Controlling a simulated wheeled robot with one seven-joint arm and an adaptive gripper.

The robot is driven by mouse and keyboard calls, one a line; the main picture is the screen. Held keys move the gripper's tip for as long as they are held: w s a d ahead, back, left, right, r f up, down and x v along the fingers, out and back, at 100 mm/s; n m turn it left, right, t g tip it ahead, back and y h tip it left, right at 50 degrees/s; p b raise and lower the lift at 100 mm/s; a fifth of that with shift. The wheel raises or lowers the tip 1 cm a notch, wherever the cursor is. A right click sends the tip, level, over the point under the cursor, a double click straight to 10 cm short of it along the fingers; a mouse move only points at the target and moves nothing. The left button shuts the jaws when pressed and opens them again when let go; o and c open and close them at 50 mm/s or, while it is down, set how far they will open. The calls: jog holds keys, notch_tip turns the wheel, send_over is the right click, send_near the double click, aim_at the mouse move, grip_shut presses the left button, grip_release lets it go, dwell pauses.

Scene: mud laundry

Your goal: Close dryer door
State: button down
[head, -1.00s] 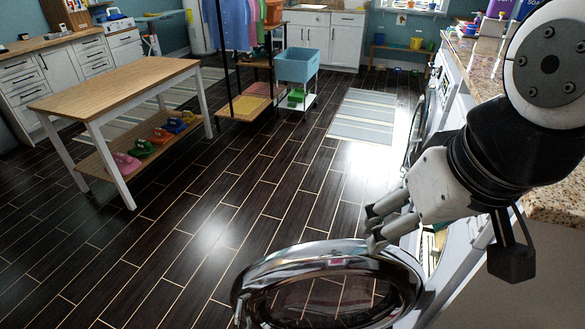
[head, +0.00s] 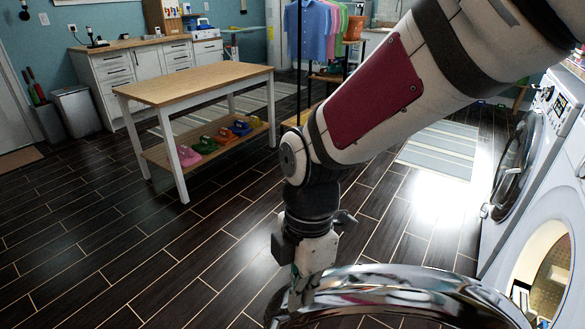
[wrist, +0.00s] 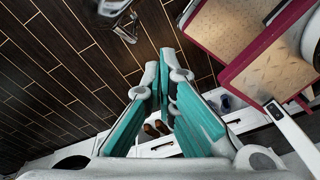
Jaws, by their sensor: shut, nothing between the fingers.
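The open dryer door (head: 400,285), a round frame with a thick chrome rim, stands out from a white machine at the bottom of the head view. The machine's round opening (head: 541,268) shows at the right edge, and the door's lower part is cut off. My gripper (wrist: 160,72) is shut and empty, its teal-sided fingers together in the wrist view.
A second white machine (head: 536,150) with a round glass door (head: 514,165) stands farther back on the right. A wooden table (head: 195,86) with colourful shoes on its lower shelf stands at left. Dark floor (head: 130,235) between is clear.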

jog(key=s+a+f+n+g+b, duration=0.1)
jog(key=a+f+n+b, duration=0.2)
jog(key=f, duration=0.7)
jog(key=s+a+f+n+g+b, duration=0.1)
jog(key=a+f+n+b, duration=0.3)
jog(key=f, duration=0.6)
jog(key=shift+a+f+n+y+b, duration=0.3)
jog(key=shift+a+b, duration=0.25)
jog(key=shift+b, duration=0.3)
